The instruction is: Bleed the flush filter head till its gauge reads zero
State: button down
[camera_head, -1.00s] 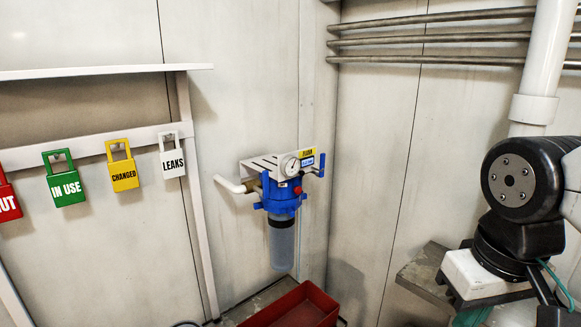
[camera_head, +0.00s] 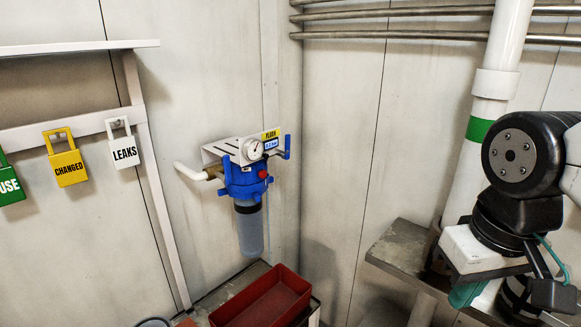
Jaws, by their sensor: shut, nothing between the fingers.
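The flush filter head (camera_head: 243,180) is a blue housing under a white slotted bracket (camera_head: 222,152) on the wall, left of the room's corner. A clear bowl (camera_head: 249,232) hangs upright below it. A round white gauge (camera_head: 253,149) sits on its front; the needle is off to one side, but its reading is too small to tell. A red button (camera_head: 264,174) is on the head's right side. A blue handle (camera_head: 287,147) stands upright at the right end. A yellow FLUSH label (camera_head: 270,134) is above a small blue-and-white display.
A red open tray (camera_head: 262,301) stands on a bench below the filter. A yellow CHANGED tag (camera_head: 67,164) and a white LEAKS tag (camera_head: 124,149) hang from a rail at left. A metal shelf (camera_head: 400,245) and a white pipe (camera_head: 497,82) are at right.

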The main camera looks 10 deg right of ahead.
aim_at(263, 173)
jog(key=z, duration=0.3)
jog(key=k, duration=1.05)
jog(key=u, duration=1.05)
jog(key=i, duration=0.5)
jog(key=z, duration=0.1)
